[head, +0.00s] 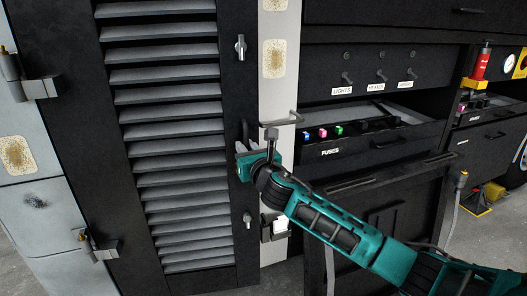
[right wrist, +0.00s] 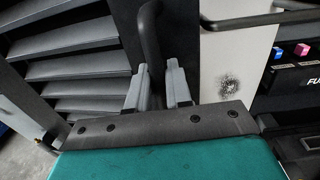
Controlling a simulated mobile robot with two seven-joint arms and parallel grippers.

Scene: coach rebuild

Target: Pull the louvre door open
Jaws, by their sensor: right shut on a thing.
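The louvre door (head: 238,95) is a dark panel with grey slats (head: 175,130), and it stands in the left half of the head view. It has hinges on its left side. A dark upright bar handle (right wrist: 149,40) is near its right edge. My right gripper (head: 250,148) is at that handle, with its two grey fingers shut around the bar in the right wrist view (right wrist: 158,85). The grip hides part of the handle. The door looks closed or nearly so against the pale post. My left gripper is not in view.
A small latch (head: 240,47) is on the door above the handle, and another latch (head: 247,220) is below it. A pale post (head: 278,100) stands right of the door. Right of that are a fuse drawer (head: 365,135) and a switch panel (head: 375,65). Grey floor shows below.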

